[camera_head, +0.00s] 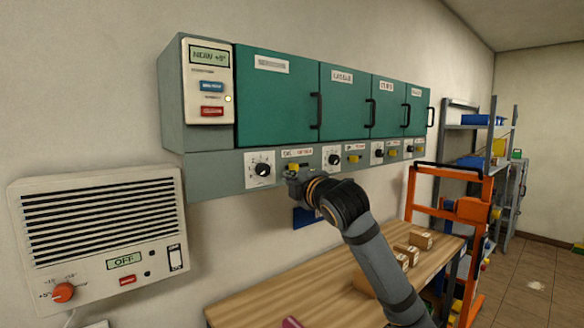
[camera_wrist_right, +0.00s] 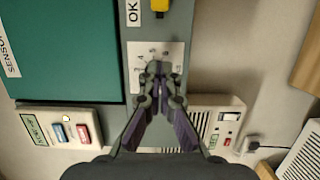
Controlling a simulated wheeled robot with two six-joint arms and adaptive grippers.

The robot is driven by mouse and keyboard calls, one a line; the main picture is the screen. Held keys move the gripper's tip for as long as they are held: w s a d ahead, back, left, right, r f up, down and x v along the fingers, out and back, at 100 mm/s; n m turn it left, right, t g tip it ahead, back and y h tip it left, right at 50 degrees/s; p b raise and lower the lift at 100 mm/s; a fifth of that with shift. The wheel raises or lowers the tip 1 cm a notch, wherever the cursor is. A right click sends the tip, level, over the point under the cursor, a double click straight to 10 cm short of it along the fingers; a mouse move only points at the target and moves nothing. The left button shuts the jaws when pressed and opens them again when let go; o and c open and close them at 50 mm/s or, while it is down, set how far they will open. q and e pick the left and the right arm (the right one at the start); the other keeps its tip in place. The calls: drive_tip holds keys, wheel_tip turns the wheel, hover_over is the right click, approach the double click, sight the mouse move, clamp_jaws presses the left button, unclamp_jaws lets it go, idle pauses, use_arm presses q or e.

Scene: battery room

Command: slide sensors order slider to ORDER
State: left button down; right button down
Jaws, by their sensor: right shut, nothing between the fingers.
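The sensors order slider is a yellow knob (camera_head: 294,165) on the cabinet's lower strip, under a small label (camera_head: 297,153) and below the first green door. My right gripper (camera_head: 292,175) is right at it in the head view and partly hides it. In the right wrist view the yellow knob (camera_wrist_right: 160,5) shows at the top edge, beside a label starting "OK" (camera_wrist_right: 132,12). There my right gripper (camera_wrist_right: 157,72) is shut and empty, its fingertips over the dial plate (camera_wrist_right: 143,58), apart from the knob. The slider's full track is cut off or hidden. My left gripper is not in view.
The cabinet has green doors (camera_head: 277,95) with black handles and more dials and yellow sliders along its strip. A control panel (camera_head: 208,85) is at its left end. A wall heater (camera_head: 100,235) hangs lower left. A wooden bench (camera_head: 290,300) with small boxes stands below.

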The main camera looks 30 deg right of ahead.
sight(294, 168)
drive_tip(key=w+p, duration=0.1)
drive_tip(key=w, duration=0.1)
drive_tip(key=w+d+p, duration=0.1)
drive_tip(key=w, duration=0.2)
drive_tip(key=w+p, duration=0.1)
drive_tip(key=w, duration=0.1)
drive_tip(key=shift+w+d+r, duration=0.1)
drive_tip(key=shift+w+d, duration=0.05)
drive_tip(key=shift+d, duration=0.15)
drive_tip(key=d, duration=0.3)
drive_tip(key=shift+d+p, duration=0.35)
drive_tip(key=shift+p, duration=0.05)
drive_tip(key=shift+a, duration=0.15)
drive_tip(key=d+p, duration=0.2)
drive_tip(key=d, duration=0.4)
drive_tip(key=shift+w+d, duration=0.15)
